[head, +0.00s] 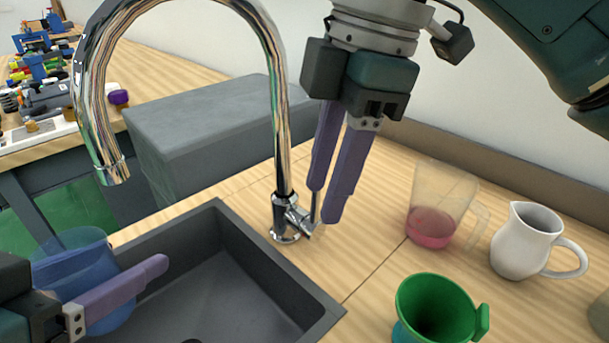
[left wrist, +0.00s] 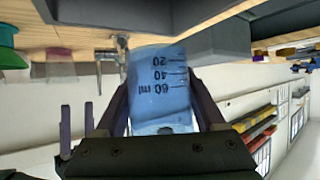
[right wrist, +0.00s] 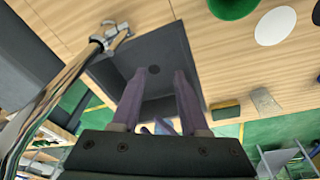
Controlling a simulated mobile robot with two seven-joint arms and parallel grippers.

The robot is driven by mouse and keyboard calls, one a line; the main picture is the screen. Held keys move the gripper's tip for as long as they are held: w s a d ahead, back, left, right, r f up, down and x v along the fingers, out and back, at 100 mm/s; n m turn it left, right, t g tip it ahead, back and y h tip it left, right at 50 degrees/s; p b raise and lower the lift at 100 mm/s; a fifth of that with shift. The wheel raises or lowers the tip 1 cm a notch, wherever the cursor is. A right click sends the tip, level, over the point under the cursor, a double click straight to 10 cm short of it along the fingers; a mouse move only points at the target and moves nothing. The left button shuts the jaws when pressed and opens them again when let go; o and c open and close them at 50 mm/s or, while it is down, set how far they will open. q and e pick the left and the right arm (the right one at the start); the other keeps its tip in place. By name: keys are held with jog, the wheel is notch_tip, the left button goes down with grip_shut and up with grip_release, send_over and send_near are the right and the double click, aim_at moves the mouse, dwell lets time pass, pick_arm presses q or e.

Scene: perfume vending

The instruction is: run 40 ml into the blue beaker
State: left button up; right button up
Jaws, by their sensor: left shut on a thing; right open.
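The translucent blue beaker (head: 75,262) is at the lower left of the head view, at the sink's left side, below and left of the tap spout (head: 114,172). My left gripper (head: 150,275) is shut on it. In the left wrist view the beaker (left wrist: 160,95) sits between the fingers, its 20, 40 and 60 ml marks upside down. I cannot tell any water level in it, and no stream shows under the spout. My right gripper (head: 325,205) is open and empty, fingers pointing down by the tap lever (head: 303,218). The lever also shows in the right wrist view (right wrist: 118,36).
The grey sink (head: 225,240) lies below the tap. To the right stand a clear jug (head: 440,195) with pink liquid, a white pitcher (head: 525,240) and a green cup (head: 435,305). A grey box (head: 205,130) is behind the tap.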

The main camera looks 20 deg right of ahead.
jog(key=w+d+r+n+h, duration=0.2)
jog(key=w+r+n, duration=0.1)
jog(key=w+r, duration=0.3)
send_over(316, 223)
notch_tip(316, 223, down, 12)
jog(key=shift+w+r, duration=0.1)
jog(key=shift+r, duration=0.15)
grip_shut()
dwell(1.3)
